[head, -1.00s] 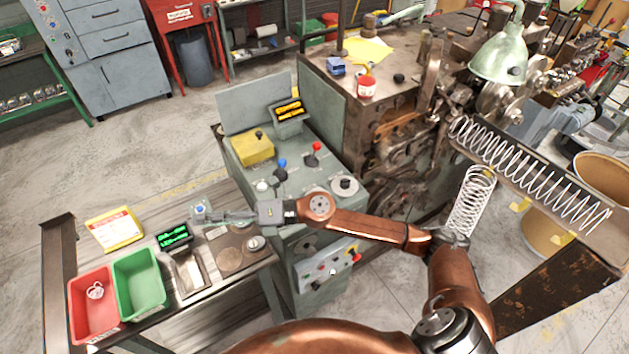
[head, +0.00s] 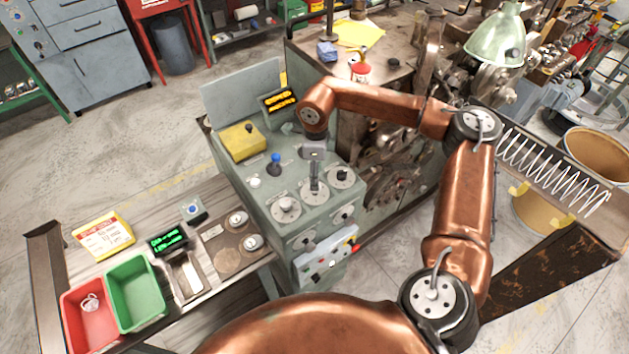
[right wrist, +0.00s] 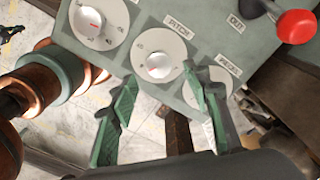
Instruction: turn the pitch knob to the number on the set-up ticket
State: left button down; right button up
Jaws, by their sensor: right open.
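The pitch knob (right wrist: 160,66) is a round white dial under a PITCH label in the right wrist view. My right gripper (right wrist: 160,75) is open, its green fingers apart on either side of the knob's lower part in that view. I see no clear contact with the knob, and its setting is too small to read. In the head view my right gripper (head: 316,191) hangs over the console's sloping top, among its dials. The set-up ticket (head: 104,236), yellow with a red band, lies on the bench at left; its number is not legible. My left gripper is out of view.
A larger dial (right wrist: 98,22) sits left of the pitch knob, and a red-balled lever (right wrist: 295,26) stands to its right. A blue-topped lever (head: 276,163) and a yellow box (head: 242,142) are on the console. Red (head: 66,318) and green (head: 113,306) bins stand on the bench.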

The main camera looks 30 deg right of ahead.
jog(key=shift+f, duration=2.15)
jog(key=shift+c, duration=0.3)
jog(key=shift+a, duration=0.1)
jog(key=c, duration=1.1)
jog(key=shift+m, duration=0.3)
jog(key=m, duration=0.5)
jog(key=shift+b, duration=0.3)
jog(key=m, duration=0.6)
jog(key=shift+w+r, duration=0.1)
jog(key=shift+m, duration=0.3)
